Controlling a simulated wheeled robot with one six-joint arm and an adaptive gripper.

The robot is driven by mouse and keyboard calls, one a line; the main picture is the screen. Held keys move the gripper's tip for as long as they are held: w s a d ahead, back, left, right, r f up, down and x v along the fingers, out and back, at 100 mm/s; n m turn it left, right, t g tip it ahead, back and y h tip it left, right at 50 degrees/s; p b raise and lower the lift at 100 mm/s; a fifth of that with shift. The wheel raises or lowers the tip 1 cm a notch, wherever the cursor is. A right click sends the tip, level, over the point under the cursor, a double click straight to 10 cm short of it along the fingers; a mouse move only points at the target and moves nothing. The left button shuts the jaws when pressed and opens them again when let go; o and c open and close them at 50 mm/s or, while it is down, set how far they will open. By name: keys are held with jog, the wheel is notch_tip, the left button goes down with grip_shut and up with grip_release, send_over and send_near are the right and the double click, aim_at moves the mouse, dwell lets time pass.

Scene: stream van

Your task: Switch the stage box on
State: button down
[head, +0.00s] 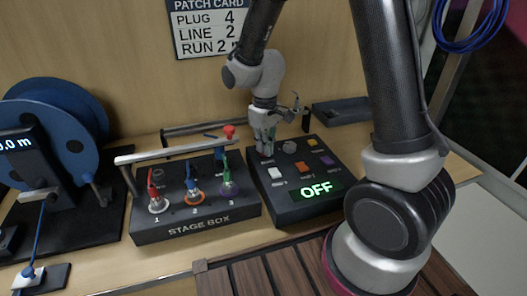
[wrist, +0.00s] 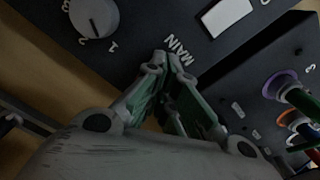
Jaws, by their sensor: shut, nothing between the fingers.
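The stage box (head: 195,232) is a dark box with a red plug (head: 152,190) in socket 1, a blue plug (head: 190,182) in socket 2 and a green plug (head: 224,175) in socket 3. To its right stands a dark control box (head: 285,212) with coloured buttons, a grey knob (head: 290,147) and a display (head: 316,190) reading OFF. My gripper (head: 266,150) is shut and empty, pointing down at the control box's far left part. In the wrist view its fingertips (wrist: 168,58) are beside the word MAIN. Whatever lies under the fingers is hidden; contact cannot be told.
A blue cable reel (head: 60,120) with a display stands at the left. A metal bar (head: 170,150) runs above the stage box. A dark tray (head: 342,111) is at the back right. A patch card (head: 205,22) hangs on the wall.

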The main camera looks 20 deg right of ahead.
jog(key=shift+f, duration=0.3)
jog(key=shift+r, duration=3.55)
jog(key=s+d+r+m+t, duration=0.2)
jog(key=s+d+r+m, duration=0.1)
jog(key=s+d+r, duration=0.4)
jog(key=s+d+r+m+t, duration=0.2)
jog(key=s+d+r, duration=0.6)
jog(key=s, duration=0.5)
jog(key=shift+r+m, duration=0.35)
jog(key=shift+m, duration=0.15)
